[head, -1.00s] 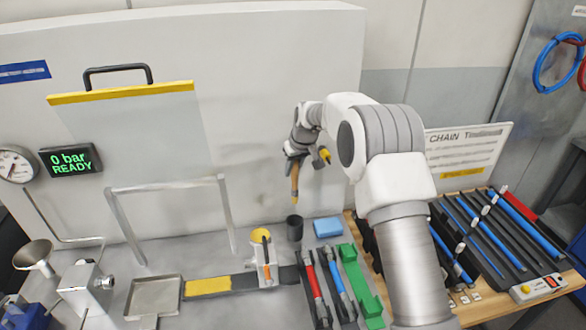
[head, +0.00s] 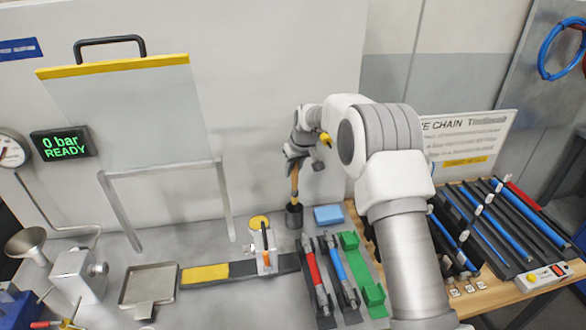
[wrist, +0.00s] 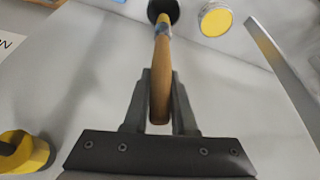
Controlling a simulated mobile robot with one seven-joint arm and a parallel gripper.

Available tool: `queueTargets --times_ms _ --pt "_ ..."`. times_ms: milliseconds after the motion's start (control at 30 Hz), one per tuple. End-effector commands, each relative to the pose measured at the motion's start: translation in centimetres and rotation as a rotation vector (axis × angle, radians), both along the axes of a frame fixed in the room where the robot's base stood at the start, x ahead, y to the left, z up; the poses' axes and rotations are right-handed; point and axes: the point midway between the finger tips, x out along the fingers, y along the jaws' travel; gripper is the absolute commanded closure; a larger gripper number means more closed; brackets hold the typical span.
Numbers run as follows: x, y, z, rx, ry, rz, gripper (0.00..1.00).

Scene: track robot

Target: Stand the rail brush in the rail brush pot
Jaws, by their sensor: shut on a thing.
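The rail brush (head: 295,183) has a wooden handle and hangs roughly upright. My gripper (head: 296,160) is shut on its upper handle; the wrist view also shows the brush (wrist: 161,80) between my two fingers (wrist: 160,95). The dark round rail brush pot (head: 294,217) stands on the bench below my gripper. The brush's lower end meets the pot's mouth and seems to be inside it. The wrist view shows the pot (wrist: 163,10) at the brush's far end. The bristles are hidden, and how deep they reach cannot be told.
A yellow-topped round container (head: 259,223) stands left of the pot, and a blue block (head: 328,214) lies to its right. Red and blue tools (head: 314,270) lie in front, beside a green holder (head: 361,270). The white wall (head: 260,120) is close behind.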

Motion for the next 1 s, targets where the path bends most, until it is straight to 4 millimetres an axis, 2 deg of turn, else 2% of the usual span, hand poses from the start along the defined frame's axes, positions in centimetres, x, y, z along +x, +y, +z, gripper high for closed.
queueTargets --times_ms 1000 --pt "0.0 0.0 -6.4 0.001 0.000 0.000 1.00"
